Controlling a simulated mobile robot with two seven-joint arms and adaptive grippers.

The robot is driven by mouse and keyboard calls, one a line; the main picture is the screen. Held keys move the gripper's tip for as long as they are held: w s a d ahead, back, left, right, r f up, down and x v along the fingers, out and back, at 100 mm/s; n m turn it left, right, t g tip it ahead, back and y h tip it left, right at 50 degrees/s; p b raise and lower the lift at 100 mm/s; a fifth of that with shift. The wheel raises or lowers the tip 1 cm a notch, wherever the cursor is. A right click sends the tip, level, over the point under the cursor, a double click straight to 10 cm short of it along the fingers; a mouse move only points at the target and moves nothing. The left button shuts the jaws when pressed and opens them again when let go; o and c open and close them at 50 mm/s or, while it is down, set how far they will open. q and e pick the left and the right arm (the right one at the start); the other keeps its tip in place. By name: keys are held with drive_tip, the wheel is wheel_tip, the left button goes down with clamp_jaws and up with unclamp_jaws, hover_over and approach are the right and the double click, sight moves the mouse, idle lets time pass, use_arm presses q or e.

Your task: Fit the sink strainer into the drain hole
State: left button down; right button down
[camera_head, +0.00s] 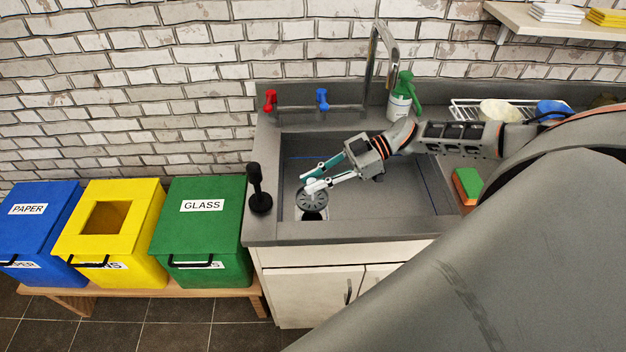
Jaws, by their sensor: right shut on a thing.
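The sink strainer (312,199) is a round grey disc with slots. It is in the left part of the grey sink basin (415,205). My right gripper (311,180) reaches in from the right and is shut on the strainer's upper part. The drain hole (313,214) shows only in part as a dark spot with a light rim just below the strainer. I cannot tell whether the strainer touches it. My left gripper is not in view.
A black plunger-like object (258,190) stands on the counter left of the basin. A tall faucet (381,50), a green-topped spray bottle (402,98) and a dish rack (480,109) are behind. A sponge (467,185) lies right. Blue, yellow and green bins stand left.

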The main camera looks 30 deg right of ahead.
sight(320, 198)
drive_tip(key=shift+f+b, duration=0.3)
drive_tip(key=shift+f, duration=0.2)
drive_tip(key=shift+f+b, duration=0.5)
drive_tip(key=shift+f, duration=0.2)
drive_tip(key=shift+f+b, duration=0.5)
drive_tip(key=shift+f, duration=0.6)
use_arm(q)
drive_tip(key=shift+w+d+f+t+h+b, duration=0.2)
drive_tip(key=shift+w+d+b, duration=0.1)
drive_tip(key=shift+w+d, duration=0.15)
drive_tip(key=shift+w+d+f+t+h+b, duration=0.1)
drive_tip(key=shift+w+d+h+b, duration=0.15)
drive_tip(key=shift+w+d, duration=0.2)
use_arm(e)
drive_tip(key=shift+f, duration=0.6)
use_arm(q)
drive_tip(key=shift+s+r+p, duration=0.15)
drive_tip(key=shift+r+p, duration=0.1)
drive_tip(key=shift+p, duration=0.1)
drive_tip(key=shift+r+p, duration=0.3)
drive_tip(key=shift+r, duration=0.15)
